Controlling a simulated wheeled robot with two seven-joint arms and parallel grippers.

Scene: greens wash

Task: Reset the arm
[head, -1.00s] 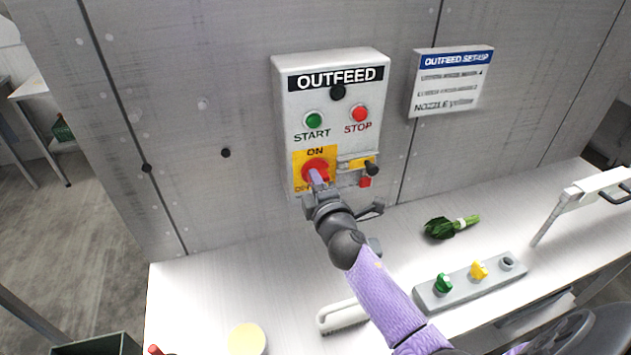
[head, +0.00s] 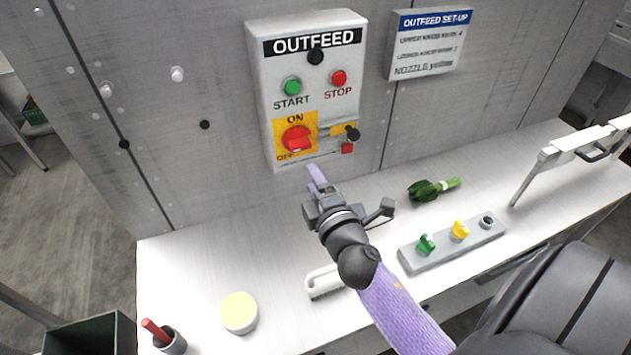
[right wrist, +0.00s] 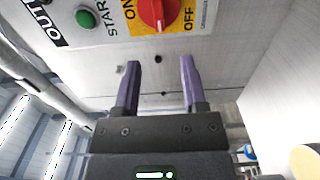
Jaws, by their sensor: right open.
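My right gripper (head: 316,178) is below the white OUTFEED box, in front of the grey wall and apart from the red knob. In the right wrist view its two purple fingers (right wrist: 159,88) stand apart with nothing between them. The red rotary knob (head: 297,139) sits on a yellow ON/OFF plate on the box. The knob also shows at the top of the right wrist view (right wrist: 158,12), beyond the fingertips. My left gripper is not in view.
The OUTFEED box (head: 262,90) has a green START button (head: 292,87) and a red STOP button (head: 339,78). On the white counter (head: 200,270) are a green bunch (head: 432,189), a grey nozzle rack (head: 412,256), a round yellow-topped tub (head: 239,313) and a white-handled brush (head: 322,283).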

